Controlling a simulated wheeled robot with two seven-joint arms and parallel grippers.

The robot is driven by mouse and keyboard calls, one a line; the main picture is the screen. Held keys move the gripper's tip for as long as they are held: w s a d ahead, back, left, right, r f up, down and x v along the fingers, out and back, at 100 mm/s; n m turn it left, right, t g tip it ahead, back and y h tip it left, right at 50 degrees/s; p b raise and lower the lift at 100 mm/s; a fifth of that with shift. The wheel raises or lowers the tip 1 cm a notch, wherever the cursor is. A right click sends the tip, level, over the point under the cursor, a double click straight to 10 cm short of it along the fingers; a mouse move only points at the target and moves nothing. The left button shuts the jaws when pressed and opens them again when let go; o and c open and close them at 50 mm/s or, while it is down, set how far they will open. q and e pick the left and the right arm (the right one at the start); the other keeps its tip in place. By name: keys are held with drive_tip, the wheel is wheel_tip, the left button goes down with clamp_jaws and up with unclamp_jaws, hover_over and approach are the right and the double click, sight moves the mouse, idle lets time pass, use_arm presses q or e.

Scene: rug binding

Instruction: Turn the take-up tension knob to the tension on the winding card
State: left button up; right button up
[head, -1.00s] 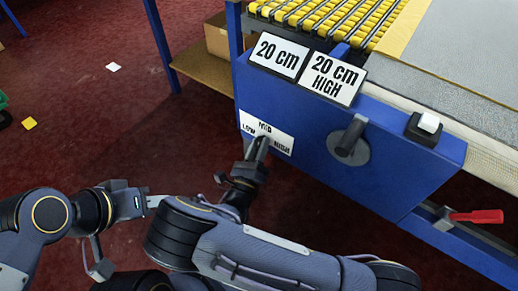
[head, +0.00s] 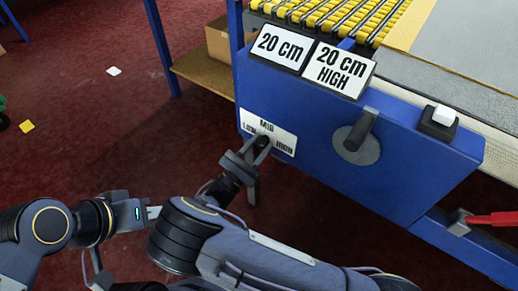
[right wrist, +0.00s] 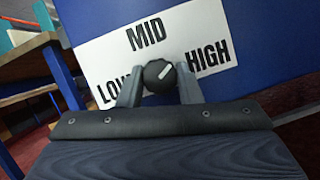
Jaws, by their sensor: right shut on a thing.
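The black tension knob (right wrist: 159,75) sits on a white LOW–MID–HIGH label (head: 284,146) on the blue machine panel. In the right wrist view its white pointer mark slants up and right, between MID and HIGH. My right gripper (head: 262,145) is shut on the knob, one finger on each side, as the right wrist view (right wrist: 158,88) shows. The winding card (head: 340,70) reads "20 cm HIGH". A second card (head: 281,46) reads "20 cm".
A grey dial with a black lever handle (head: 361,131) is right of the knob. A white push button (head: 444,116) sits on the panel's top edge. A red handle (head: 494,219) sticks out lower right. A cardboard box (head: 218,40) stands on a wooden shelf behind.

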drive_tip(key=m+g+h+b, duration=0.1)
drive_tip(key=m, duration=0.3)
drive_tip(key=m+g, duration=0.2)
drive_tip(key=m, duration=0.2)
drive_tip(key=shift+a+g+h+b, duration=0.1)
drive_tip(key=shift+g+h+b, duration=0.2)
drive_tip(key=shift+h+b, duration=0.1)
drive_tip(key=shift+m, duration=0.3)
drive_tip(key=o, duration=1)
drive_tip(key=shift+w, duration=0.1)
drive_tip(key=shift+c, duration=0.2)
